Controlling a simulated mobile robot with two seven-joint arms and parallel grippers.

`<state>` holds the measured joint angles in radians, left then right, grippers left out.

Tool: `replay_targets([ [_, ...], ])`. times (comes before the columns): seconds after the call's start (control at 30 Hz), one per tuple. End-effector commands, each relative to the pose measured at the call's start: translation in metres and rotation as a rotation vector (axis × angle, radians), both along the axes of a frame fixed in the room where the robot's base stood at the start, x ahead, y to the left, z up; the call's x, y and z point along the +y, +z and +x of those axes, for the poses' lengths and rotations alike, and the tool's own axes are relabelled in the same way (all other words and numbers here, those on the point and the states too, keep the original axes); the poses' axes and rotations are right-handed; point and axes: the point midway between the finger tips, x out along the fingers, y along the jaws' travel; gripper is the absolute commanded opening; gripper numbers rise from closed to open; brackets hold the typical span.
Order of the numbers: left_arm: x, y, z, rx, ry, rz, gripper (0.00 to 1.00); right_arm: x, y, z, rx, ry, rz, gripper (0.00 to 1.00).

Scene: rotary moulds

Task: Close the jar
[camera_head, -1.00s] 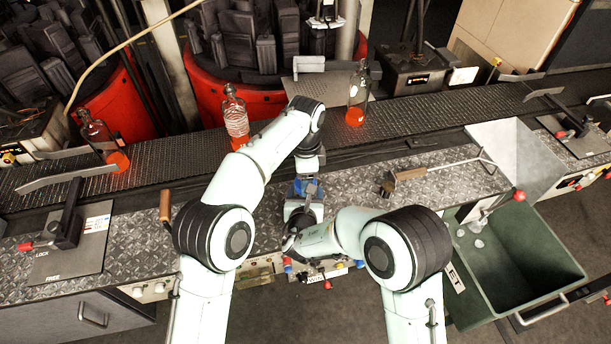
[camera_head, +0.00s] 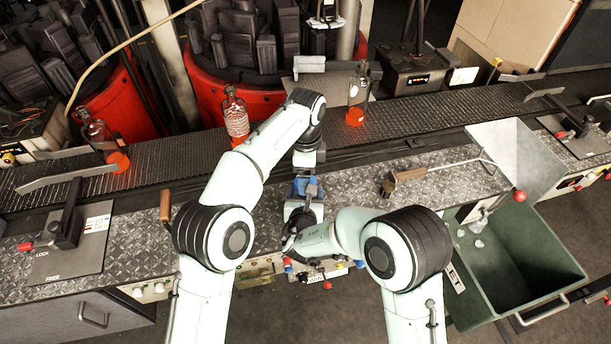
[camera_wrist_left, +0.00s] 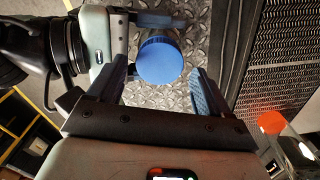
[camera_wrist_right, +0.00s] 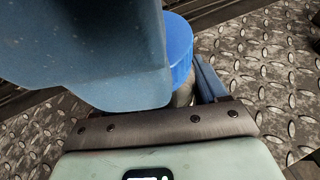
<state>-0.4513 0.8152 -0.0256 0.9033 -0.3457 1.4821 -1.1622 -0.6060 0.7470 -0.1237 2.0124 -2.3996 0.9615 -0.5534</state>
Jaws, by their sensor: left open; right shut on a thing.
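The jar (camera_wrist_right: 182,95) shows only as a small grey strip under its blue lid (camera_wrist_right: 180,45) in the right wrist view. The round blue lid also shows from above in the left wrist view (camera_wrist_left: 160,62). My left gripper (camera_wrist_left: 160,78) is open, with one finger on each side of the lid and a gap to the right finger. My right gripper (camera_head: 300,212) is shut on the jar. A large blue-grey finger hides much of the jar in the right wrist view. I cannot tell how tightly the lid sits.
The studded metal worktop (camera_head: 345,190) lies around the grippers. A wooden-handled tool (camera_head: 408,174) lies to the right, before a green bin (camera_head: 520,255). Behind runs a conveyor (camera_head: 430,108) with orange-based glass bottles (camera_head: 358,95). A lever plate (camera_head: 70,250) is at the left.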

Motion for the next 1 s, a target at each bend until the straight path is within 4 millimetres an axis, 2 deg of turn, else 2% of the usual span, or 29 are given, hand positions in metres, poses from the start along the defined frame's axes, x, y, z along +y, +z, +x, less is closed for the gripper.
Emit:
replay_targets([
  [0.1, -0.001, 0.018, -0.001, 0.000, -0.002, -0.003, 0.85, -0.001, -0.001, 0.000, 0.002, -0.002, -0.001, 0.00],
  [0.2, -0.001, 0.025, -0.001, 0.001, -0.002, -0.003, 0.85, -0.001, -0.001, 0.000, 0.003, -0.003, -0.001, 0.00],
  [0.47, -0.001, 0.027, -0.001, 0.003, -0.002, -0.002, 0.85, -0.002, -0.001, 0.000, 0.003, -0.003, -0.001, 0.00],
  [0.5, -0.001, 0.027, -0.001, 0.002, -0.002, -0.002, 0.71, -0.002, -0.001, 0.000, 0.003, -0.003, -0.001, 0.00],
  [0.67, -0.001, 0.027, -0.001, 0.002, 0.059, -0.002, 0.70, -0.001, -0.001, 0.000, 0.003, -0.003, -0.001, 0.00],
  [0.77, -0.001, 0.028, -0.001, 0.003, 0.186, -0.002, 0.70, -0.001, -0.001, 0.000, 0.002, -0.002, -0.001, 0.00],
  [1.0, 0.001, 0.031, 0.000, 0.005, 0.700, 0.004, 0.70, -0.001, -0.001, 0.000, 0.002, -0.002, -0.001, 0.00],
])
